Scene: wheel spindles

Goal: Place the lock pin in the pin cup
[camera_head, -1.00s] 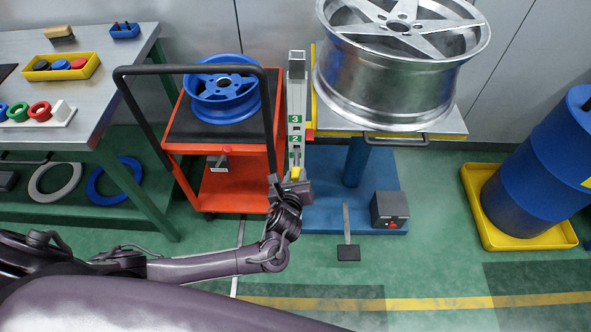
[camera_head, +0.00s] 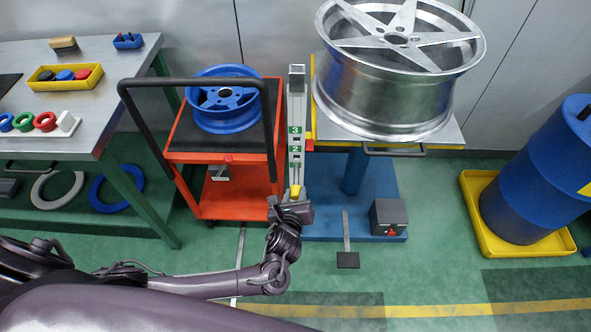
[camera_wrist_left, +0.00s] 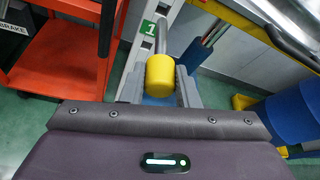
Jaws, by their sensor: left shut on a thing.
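The lock pin has a yellow knob (camera_wrist_left: 160,76) and a grey metal shaft (camera_wrist_left: 163,38) in the left wrist view. In the head view its yellow end (camera_head: 295,191) shows at the foot of the numbered post (camera_head: 296,112). My left gripper (camera_head: 292,205) is shut on the lock pin, with its fingers (camera_wrist_left: 160,90) on both sides of the knob. The shaft points away from the gripper, toward the post; I cannot tell whether its tip touches it. I cannot make out a pin cup for certain. My right gripper is not in view.
A red cart (camera_head: 227,190) with a blue wheel (camera_head: 223,100) stands left of the post. A lift table (camera_head: 452,131) with a large silver wheel (camera_head: 395,95) stands right. A grey box (camera_head: 388,217) sits on the blue base. A workbench (camera_head: 110,125) is at left, a blue drum (camera_head: 535,180) at right.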

